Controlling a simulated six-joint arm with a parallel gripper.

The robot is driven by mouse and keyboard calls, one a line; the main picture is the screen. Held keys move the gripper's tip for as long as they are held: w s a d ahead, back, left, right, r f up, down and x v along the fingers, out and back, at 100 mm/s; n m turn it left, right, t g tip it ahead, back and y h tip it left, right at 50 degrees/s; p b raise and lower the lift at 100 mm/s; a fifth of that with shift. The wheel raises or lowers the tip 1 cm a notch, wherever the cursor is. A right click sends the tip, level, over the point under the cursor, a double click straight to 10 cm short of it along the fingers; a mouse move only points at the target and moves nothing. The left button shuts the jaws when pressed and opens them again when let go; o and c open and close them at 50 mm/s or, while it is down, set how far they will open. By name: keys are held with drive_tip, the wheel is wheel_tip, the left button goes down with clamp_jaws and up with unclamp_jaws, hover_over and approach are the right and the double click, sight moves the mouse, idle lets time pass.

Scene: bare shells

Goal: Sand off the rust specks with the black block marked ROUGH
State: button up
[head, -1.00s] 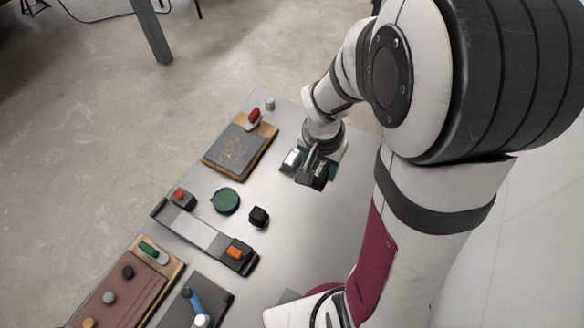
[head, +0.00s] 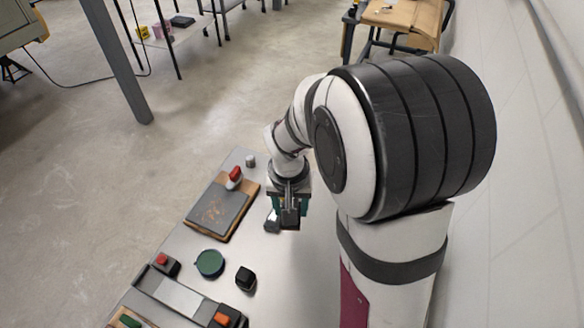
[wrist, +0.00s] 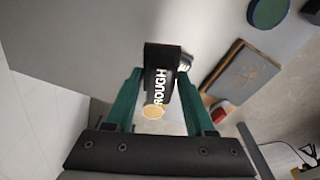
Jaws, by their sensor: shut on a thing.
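The black block marked ROUGH (wrist: 163,58) is between the green fingers of my gripper (wrist: 158,80) in the wrist view, its white lettering facing the camera. In the head view my gripper (head: 289,212) is shut on it, to the right of the rusty plate. The dark grey plate (head: 218,208) has orange-brown rust specks and lies on a wooden board (head: 244,212). The plate also shows at the right of the wrist view (wrist: 239,72). Whether the block touches the table is not clear.
A small grey-and-dark block (head: 272,221) stands just left of my gripper. A red-and-white item (head: 234,176) sits at the board's far end. A green round lid (head: 209,263), a black knob-like piece (head: 245,278) and a strip fixture (head: 178,297) stand nearer.

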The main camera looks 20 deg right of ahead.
drive_tip(key=w+a+n, duration=0.7)
drive_tip(key=a+n, duration=0.1)
drive_tip(key=a, duration=0.2)
drive_tip(key=n+y, duration=0.2)
drive_tip(key=n, duration=0.4)
approach(202, 223)
drive_tip(key=shift+w+f, duration=0.1)
drive_tip(key=shift+f, duration=1.9)
wheel_tip(202, 223, down, 2)
drive_tip(key=shift+f, duration=0.15)
drive_tip(key=shift+w+d, duration=0.6)
drive_tip(key=shift+w, duration=0.05)
drive_tip(key=shift+c, duration=0.6)
drive_tip(key=shift+w+d, duration=1.85)
drive_tip(key=shift+d, duration=0.05)
drive_tip(key=shift+w+d+r, duration=0.35)
drive_tip(key=shift+w+d, duration=0.05)
drive_tip(key=shift+w, duration=0.05)
drive_tip(key=shift+s+a+f, duration=0.25)
drive_tip(key=shift+s+a, duration=2.75)
drive_tip(key=shift+w+d, duration=0.1)
drive_tip(key=shift+w, duration=0.55)
drive_tip(key=shift+w+d, duration=2.4)
drive_tip(key=shift+s+a, duration=2.8)
wheel_tip(202, 223, up, 8)
drive_tip(key=shift+r, duration=0.15)
